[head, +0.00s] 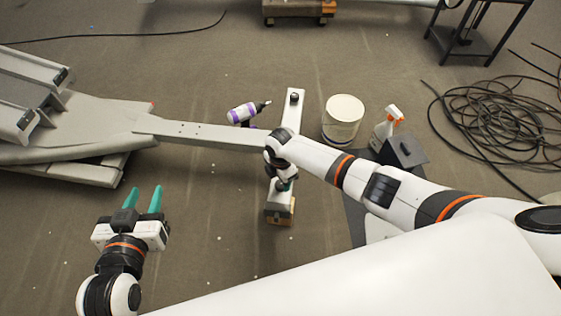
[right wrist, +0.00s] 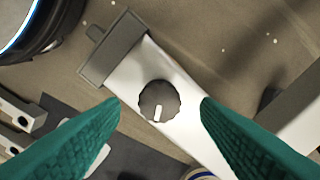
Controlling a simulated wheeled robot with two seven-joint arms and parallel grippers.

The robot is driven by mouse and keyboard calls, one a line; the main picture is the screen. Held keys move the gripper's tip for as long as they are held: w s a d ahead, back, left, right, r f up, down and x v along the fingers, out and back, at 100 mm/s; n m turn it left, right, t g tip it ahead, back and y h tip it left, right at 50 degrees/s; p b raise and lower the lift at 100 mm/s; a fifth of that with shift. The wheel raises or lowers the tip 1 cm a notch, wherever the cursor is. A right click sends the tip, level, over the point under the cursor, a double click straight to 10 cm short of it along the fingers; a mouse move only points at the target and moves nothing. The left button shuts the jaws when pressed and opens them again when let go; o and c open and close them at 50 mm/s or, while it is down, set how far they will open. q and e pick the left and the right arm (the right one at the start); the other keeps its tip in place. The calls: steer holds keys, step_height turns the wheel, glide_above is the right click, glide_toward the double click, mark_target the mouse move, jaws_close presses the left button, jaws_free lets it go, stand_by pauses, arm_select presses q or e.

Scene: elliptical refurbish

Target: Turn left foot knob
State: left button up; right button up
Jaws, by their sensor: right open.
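A dark round foot knob (right wrist: 159,100) with a white pointer mark sits on the pale foot bar (right wrist: 196,128) in the right wrist view. The mark points toward the bottom of that view. My right gripper (right wrist: 160,103) is open, with one teal finger on each side of the knob; I cannot tell whether they touch it. In the head view my right gripper (head: 287,185) is over the near end of the foot bar (head: 276,207) and hides that knob. Another dark knob (head: 294,97) shows at the bar's far end. My left gripper (head: 143,198) is open and empty above the floor.
A grey beam (head: 205,135) joins the bar to the machine body (head: 90,120) at left. A purple-and-white bottle (head: 243,112), a white bucket (head: 343,118) and a spray bottle (head: 388,127) stand nearby. Coiled black cable (head: 490,120) lies at right. Floor around my left gripper is clear.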

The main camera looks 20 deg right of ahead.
mark_target(280, 183)
step_height(280, 183, up, 5)
steer(key=shift+f+p, duration=0.2)
steer(key=shift+p, duration=0.7)
arm_select(q)
steer(key=s+a+f+g+y+p, duration=0.1)
steer(key=s+a+f+g, duration=0.1)
steer(key=s+f+g, duration=0.2)
steer(key=s+a+f+g+y+p, duration=0.1)
steer(key=s+a+f+g, duration=0.2)
steer(key=s+g, duration=0.3)
steer(key=s+f, duration=0.1)
steer(key=s, duration=0.2)
steer(key=shift+s+n+y, duration=0.2)
steer(key=shift+n+y, duration=0.1)
steer(key=shift+y, duration=0.1)
arm_select(e)
step_height(280, 183, up, 5)
steer(key=shift+f, duration=0.1)
